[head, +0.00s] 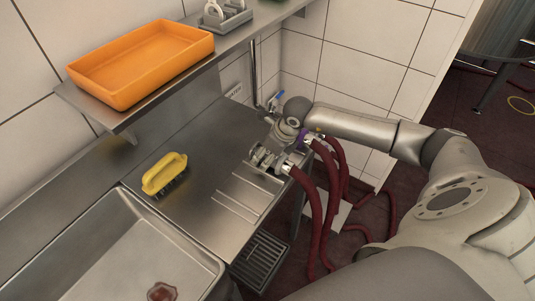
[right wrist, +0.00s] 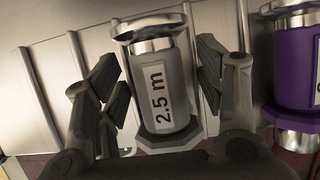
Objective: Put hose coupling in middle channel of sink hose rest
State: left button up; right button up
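A grey hose coupling marked "2.5 m" (right wrist: 162,85) stands between the two fingers of my right gripper (right wrist: 160,92) in the right wrist view. The fingers flank it closely on both sides; I cannot tell whether they press on it. In the head view my right gripper (head: 268,150) is low at the right end of the steel counter, beside the red hoses' ends. The hose rest shows as raised ridges with channels between them (head: 241,195), just in front of the gripper. The ridges also show behind the coupling in the right wrist view (right wrist: 80,50). My left gripper is out of view.
A purple coupling (right wrist: 297,68) stands close on the right in the right wrist view. Red hoses (head: 318,215) hang off the counter's right edge. A yellow brush (head: 165,172) lies on the counter (head: 190,215), left of the ridges. A sink (head: 120,250) is at lower left; an orange tray (head: 140,62) is on the shelf above.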

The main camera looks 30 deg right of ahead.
jog(key=shift+f, duration=0.1)
jog(key=v, duration=1.2)
jog(key=shift+s, duration=0.1)
